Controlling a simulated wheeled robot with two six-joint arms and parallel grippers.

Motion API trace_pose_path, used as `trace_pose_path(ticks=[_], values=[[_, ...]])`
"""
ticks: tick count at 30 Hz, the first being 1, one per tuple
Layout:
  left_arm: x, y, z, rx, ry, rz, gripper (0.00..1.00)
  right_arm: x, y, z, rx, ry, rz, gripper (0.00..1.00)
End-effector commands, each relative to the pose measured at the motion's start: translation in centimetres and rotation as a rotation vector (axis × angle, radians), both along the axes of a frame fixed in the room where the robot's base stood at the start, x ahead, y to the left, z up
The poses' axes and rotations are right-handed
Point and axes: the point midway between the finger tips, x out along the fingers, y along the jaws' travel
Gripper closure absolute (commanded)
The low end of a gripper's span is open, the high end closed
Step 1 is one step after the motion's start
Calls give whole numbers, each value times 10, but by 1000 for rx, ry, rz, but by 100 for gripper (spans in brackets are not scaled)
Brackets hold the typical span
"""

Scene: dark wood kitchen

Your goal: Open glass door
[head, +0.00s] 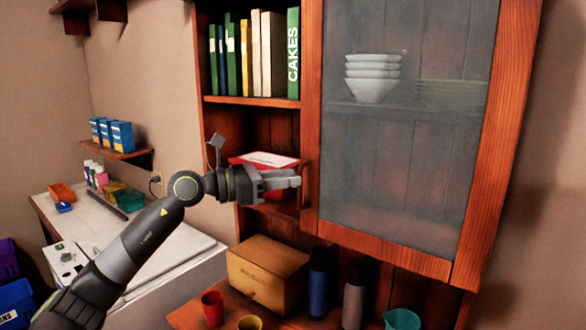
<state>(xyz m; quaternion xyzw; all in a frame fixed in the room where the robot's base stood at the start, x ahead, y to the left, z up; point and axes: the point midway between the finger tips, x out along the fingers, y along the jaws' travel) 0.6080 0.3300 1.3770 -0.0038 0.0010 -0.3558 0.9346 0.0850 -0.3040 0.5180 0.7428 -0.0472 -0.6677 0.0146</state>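The glass door (405,130) has a reddish wood frame and a greyish, see-through pane. It fills the right part of the wall cabinet and looks closed. Its upright wooden handle (305,186) is low on the left side of the frame. My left gripper (293,179) reaches in from the left, with its fingertips right at the handle. I cannot tell whether the fingers touch it or how far apart they are. My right gripper is not in view.
Open shelves left of the door hold several books (255,52) and a red box with a white lid (264,160). Below stand a wooden bread box (266,275), a blue bottle (319,282), a grey bottle (354,296) and cups. White bowls (372,78) show behind the glass.

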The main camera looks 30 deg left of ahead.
Motion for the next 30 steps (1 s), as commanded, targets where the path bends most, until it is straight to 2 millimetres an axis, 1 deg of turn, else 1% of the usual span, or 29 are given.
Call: trace_pose_path(ticks=[1, 7, 18, 25, 30], values=[[4, -4, 3, -3, -1, -2, 69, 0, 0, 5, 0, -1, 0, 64], [12, -12, 1, -1, 0, -1, 69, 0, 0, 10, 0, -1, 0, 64], [14, -13, 0, 1, 1, 0, 69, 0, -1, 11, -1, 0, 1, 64], [14, -13, 0, 1, 1, 0, 99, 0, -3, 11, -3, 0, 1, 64], [14, -13, 0, 1, 1, 0, 100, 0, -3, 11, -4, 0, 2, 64]])
